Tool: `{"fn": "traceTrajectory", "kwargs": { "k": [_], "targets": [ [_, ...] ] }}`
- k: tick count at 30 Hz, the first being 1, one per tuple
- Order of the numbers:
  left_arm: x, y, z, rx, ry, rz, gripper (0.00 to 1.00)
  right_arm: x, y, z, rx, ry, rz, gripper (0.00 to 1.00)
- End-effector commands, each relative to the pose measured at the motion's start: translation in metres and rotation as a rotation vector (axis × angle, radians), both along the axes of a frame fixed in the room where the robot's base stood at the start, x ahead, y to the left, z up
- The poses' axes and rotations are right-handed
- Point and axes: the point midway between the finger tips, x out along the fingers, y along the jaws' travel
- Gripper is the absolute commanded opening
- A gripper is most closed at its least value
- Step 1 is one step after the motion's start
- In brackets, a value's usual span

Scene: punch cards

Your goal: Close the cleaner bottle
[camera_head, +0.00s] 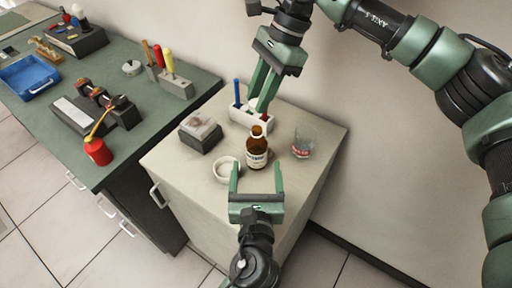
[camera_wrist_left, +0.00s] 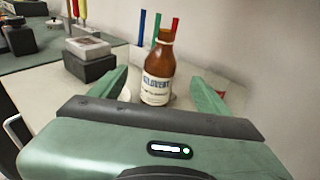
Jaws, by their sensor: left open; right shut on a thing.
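The cleaner bottle (camera_head: 257,153) is brown with a white label and stands upright on the pale cabinet top. No separate cap shows on its neck in the head view. It also stands ahead of my left fingers in the left wrist view (camera_wrist_left: 158,75). My left gripper (camera_head: 257,168) is open, its fingers pointing at the bottle from the front, with the bottle centred between their tips or just beyond. My right gripper (camera_head: 261,98) is behind and above the bottle, near the pen holder, shut on a small pale thing (camera_head: 252,103) mostly hidden by the fingers; I cannot tell if it is the cap.
A white pen holder (camera_head: 243,118) with coloured pens is behind the bottle. A glass (camera_head: 303,143) stands right, a white round dish (camera_head: 224,171) left, and a dark block with a pale top (camera_head: 200,133) farther left. A green workbench (camera_head: 140,140) with tools adjoins at left.

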Motion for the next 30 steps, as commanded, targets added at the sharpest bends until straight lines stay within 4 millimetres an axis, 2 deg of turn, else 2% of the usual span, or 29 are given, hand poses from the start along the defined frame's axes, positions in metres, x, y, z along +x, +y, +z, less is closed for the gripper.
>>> {"fn": "traceTrajectory", "kwargs": {
  "k": [5, 8, 21, 25, 30],
  "targets": [
    [0.004, 0.0, 0.0, -0.002, -0.001, 0.001, 0.77, 0.0, 0.0, 0.0, 0.0, 0.0, -0.001, 0.0],
    [0.014, 0.001, -0.001, 0.0, -0.003, 0.003, 0.77, 0.0, 0.0, 0.0, 0.0, 0.001, -0.002, 0.0],
    [0.093, 0.001, -0.012, -0.002, -0.002, 0.002, 0.77, 0.0, 0.0, 0.0, 0.0, 0.0, -0.001, 0.0],
    [0.108, 0.001, -0.015, -0.002, -0.001, 0.002, 0.77, 0.0, 0.0, 0.0, 0.0, 0.0, -0.001, 0.0],
    [0.118, 0.001, -0.017, -0.003, 0.0, 0.002, 0.77, 0.0, 0.0, 0.0, 0.0, 0.0, -0.001, 0.0]
  ]
}}
